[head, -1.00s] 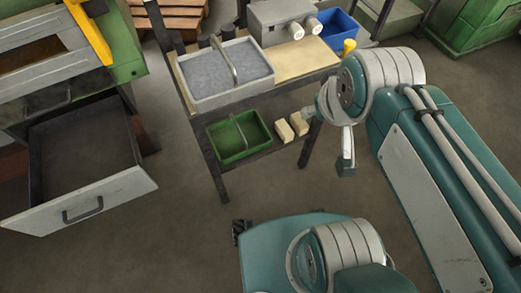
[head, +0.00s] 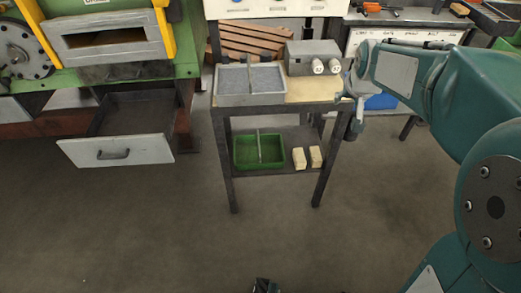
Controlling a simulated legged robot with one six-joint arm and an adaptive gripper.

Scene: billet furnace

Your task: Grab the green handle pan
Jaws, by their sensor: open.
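A green pan (head: 245,152) with a thin arched handle (head: 258,147) sits on the lower shelf of a dark-framed workbench, at the left of that shelf. A second pan (head: 232,98), grey and filled with grey material, stands on the bench top above it and also has an upright handle. My gripper (head: 354,128) is at the bench's right end, near top height, to the right of and higher than the green pan. It looks small and partly seen side-on; it is open, with nothing visible in it.
Two pale blocks (head: 307,157) lie right of the green pan on the shelf. A grey box (head: 313,56) with two white knobs stands on the bench top (head: 300,90). An open drawer (head: 115,150) juts out from the green furnace at left.

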